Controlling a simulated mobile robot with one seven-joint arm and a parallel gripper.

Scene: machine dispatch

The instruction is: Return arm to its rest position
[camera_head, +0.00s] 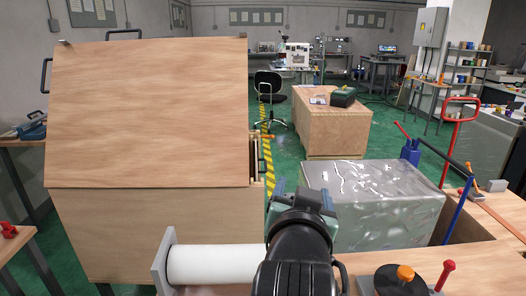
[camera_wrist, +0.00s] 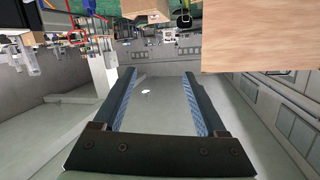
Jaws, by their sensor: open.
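My arm rises from the bottom centre of the head view, and my gripper (camera_head: 303,197) is at its far end, partly hidden behind the black wrist. It is in front of the wooden cabinet's right edge and left of the grey wrapped block. In the wrist view my gripper (camera_wrist: 159,76) shows two blue-padded fingers set well apart, with nothing between them. Beyond the fingers that view shows a grey surface and walls, seen at a turned angle.
A large wooden cabinet (camera_head: 150,115) with a sloping lid fills the left. A white roller (camera_head: 213,264) lies close to my arm. A shiny grey wrapped block (camera_head: 385,215) stands on the right. A wooden crate (camera_head: 335,130) stands behind. Green floor (camera_head: 225,240) shows between them.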

